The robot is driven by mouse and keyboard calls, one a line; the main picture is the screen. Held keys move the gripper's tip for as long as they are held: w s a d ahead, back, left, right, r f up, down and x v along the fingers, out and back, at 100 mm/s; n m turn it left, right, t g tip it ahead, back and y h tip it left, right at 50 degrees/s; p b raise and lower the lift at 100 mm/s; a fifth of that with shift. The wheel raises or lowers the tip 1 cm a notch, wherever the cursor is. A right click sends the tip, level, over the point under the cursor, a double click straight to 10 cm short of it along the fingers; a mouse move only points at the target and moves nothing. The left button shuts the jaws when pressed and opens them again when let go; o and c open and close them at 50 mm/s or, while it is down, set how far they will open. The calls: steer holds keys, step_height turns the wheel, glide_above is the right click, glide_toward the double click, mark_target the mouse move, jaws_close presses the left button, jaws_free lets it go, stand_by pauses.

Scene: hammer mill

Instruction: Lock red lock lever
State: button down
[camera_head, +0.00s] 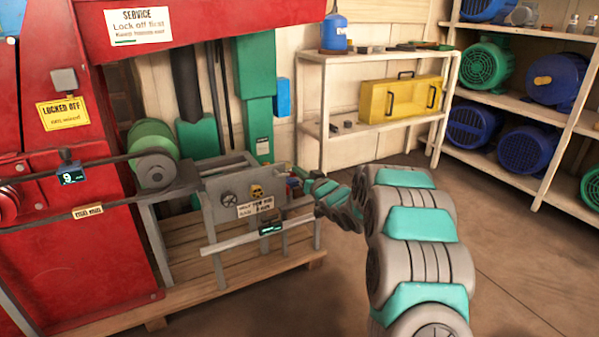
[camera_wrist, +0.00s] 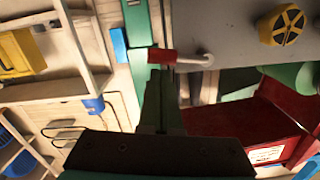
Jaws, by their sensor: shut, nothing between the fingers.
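The red lock lever (camera_wrist: 161,56) shows in the wrist view as a short red handle, with a pale bent rod running right from it along the edge of a grey panel (camera_wrist: 228,30). My gripper (camera_wrist: 166,76) is shut and empty. Its dark fingers point at the red handle, and their tips overlap its lower edge in the picture; I cannot tell whether they touch. In the head view, my gripper (camera_head: 302,184) is at the right end of the grey machine housing (camera_head: 232,190), small and partly hidden by my arm. A small red patch beside it may be the lever.
The grey housing stands on a wooden pallet (camera_head: 290,268), beside the red mill body (camera_head: 85,245). A white rail (camera_head: 255,236) crosses its front. A cream shelf (camera_head: 345,150) with a yellow case (camera_head: 402,98) stands behind. Motor shelves are at right. The floor at right is clear.

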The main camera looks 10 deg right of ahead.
steer(key=shift+f+m+p, duration=0.35)
steer(key=shift+m+p, duration=0.45)
steer(key=shift+p, duration=0.5)
steer(key=f+m+p, duration=0.1)
steer(key=m+p, duration=0.1)
steer(key=a+f+m+p, duration=0.1)
steer(key=f+m+p, duration=0.1)
steer(key=m, duration=0.1)
steer(key=a+f+m+p, duration=0.1)
steer(key=f+m+p, duration=0.1)
steer(key=m+p, duration=0.1)
steer(key=shift+s+a+f+y, duration=0.15)
steer(key=shift+s+f+y, duration=0.1)
steer(key=shift+s+y, duration=0.15)
steer(key=shift+a+f, duration=0.15)
steer(key=shift+s+a+f+b, duration=0.15)
steer(key=shift+a+f+b, duration=0.15)
steer(key=shift+a, duration=0.2)
steer(key=shift+a, duration=0.1)
